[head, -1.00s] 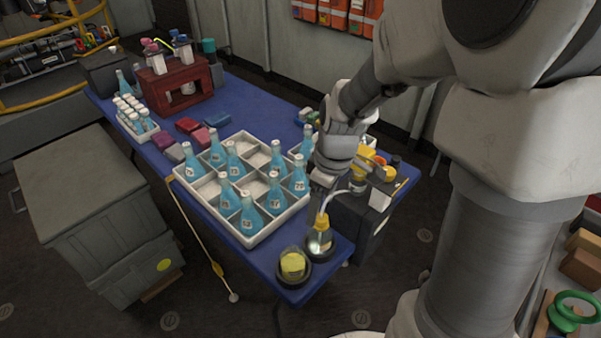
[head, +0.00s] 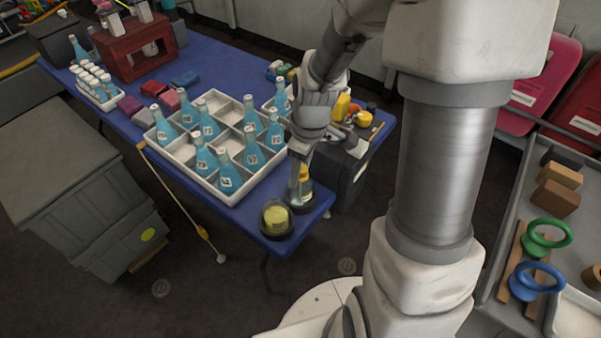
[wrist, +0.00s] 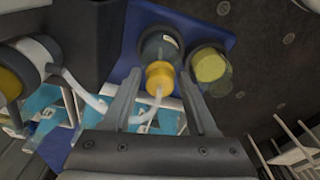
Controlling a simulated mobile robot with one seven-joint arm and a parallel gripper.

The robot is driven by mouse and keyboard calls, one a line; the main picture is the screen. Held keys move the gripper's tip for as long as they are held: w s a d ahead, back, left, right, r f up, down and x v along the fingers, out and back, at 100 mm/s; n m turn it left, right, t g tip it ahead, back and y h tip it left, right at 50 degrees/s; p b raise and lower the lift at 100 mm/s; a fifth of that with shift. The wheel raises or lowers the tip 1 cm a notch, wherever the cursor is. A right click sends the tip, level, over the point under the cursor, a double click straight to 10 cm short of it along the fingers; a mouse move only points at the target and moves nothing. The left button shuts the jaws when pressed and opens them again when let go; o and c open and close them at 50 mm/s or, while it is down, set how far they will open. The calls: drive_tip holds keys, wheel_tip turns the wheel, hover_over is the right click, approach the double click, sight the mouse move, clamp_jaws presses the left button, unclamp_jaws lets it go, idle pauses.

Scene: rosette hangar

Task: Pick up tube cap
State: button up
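The tube cap (wrist: 160,74) is yellow with a pale bent tube coming from it. It sits on a clear bottle (wrist: 160,45) in the wrist view.
A dark round holder with a yellow item under clear glass (head: 277,218) stands close by at the table corner. A white crate (head: 233,194) of blue bottles lies to the left. A dark box with yellow parts (head: 352,165) is right of my gripper.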

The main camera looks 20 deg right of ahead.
clamp_jaws()
drive_tip(key=shift+r, duration=0.15)
wheel_tip(320, 180, up, 10)
drive_tip(key=p, duration=0.3)
drive_tip(key=shift+r+p, duration=1.75)
drive_tip(key=shift+r, duration=0.4)
drive_tip(key=shift+p, duration=0.3)
